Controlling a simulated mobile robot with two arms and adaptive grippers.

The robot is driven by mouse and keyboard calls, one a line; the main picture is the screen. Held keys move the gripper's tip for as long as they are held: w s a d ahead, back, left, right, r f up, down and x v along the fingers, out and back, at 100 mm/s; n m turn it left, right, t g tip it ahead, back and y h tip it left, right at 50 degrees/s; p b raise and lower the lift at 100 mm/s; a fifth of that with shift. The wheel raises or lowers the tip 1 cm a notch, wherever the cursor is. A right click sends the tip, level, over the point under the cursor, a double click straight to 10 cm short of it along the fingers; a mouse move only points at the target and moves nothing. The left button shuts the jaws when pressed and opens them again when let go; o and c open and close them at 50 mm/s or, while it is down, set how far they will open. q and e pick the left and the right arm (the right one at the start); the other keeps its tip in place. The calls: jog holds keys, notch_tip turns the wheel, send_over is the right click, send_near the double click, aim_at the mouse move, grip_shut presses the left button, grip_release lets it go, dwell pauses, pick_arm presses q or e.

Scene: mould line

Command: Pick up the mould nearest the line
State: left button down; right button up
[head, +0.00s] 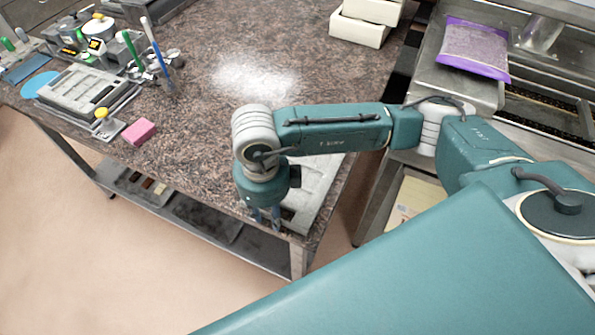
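A pale grey mould (322,180) with recessed shapes lies on the speckled table near its front right corner, on the side towards the line. My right arm covers part of it. My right gripper (265,219) points down at the mould's near left edge, close to the table's front edge. Its two fingers show apart with a gap between them; I cannot tell whether they touch the mould. Another pale mould (78,90) lies at the far left of the table. My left gripper is not in view.
White boxes (360,28) stand at the back right of the table. A purple bag (474,48) lies on the metal line at right. A pink block (138,132), pens and tools crowd the left. White powder (256,78) lies mid-table, otherwise clear.

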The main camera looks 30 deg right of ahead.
grip_shut()
jog(key=shift+r, duration=0.5)
notch_tip(320, 180, up, 23)
jog(key=b, duration=0.1)
dwell(0.5)
